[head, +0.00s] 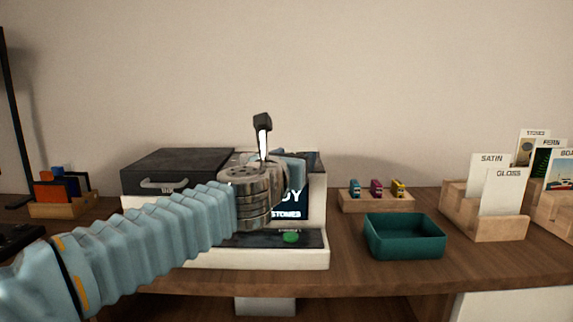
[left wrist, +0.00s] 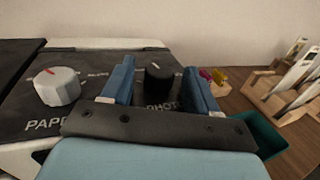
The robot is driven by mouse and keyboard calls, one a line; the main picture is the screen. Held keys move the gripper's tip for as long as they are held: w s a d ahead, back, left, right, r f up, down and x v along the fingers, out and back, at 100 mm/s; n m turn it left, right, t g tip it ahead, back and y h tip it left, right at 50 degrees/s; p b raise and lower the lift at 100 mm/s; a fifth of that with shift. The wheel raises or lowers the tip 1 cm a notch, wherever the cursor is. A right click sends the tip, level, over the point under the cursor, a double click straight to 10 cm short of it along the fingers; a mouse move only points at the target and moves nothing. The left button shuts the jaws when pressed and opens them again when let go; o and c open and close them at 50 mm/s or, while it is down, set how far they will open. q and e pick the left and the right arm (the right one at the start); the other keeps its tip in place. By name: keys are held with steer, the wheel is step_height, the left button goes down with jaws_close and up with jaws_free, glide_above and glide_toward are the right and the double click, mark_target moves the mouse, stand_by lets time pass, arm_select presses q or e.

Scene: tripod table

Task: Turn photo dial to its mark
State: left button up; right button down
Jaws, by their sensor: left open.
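The photo dial (left wrist: 158,80) is a black knob with a pale pointer line on its top, on the dark sloped panel of the printer (head: 300,258). The label by it is partly hidden and reads "PHOTO". My left gripper (left wrist: 159,68) is open, with one blue finger on each side of the dial; I cannot tell whether they touch it. The dial's mark cannot be made out. In the head view my left gripper (head: 290,166) is over the printer top, and my arm hides the dial. My right gripper is not in view.
A pale paper dial (left wrist: 57,87) with a red pointer stands left of my fingers. A black drawer box (head: 175,168) is at the printer's left. To the right are a teal tray (head: 404,240), a wooden block with small coloured cartridges (head: 376,202) and card holders (head: 487,222).

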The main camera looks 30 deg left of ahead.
arm_select(q)
steer(key=p+v, duration=0.3)
steer(key=v, duration=1)
steer(key=shift+s, duration=0.2)
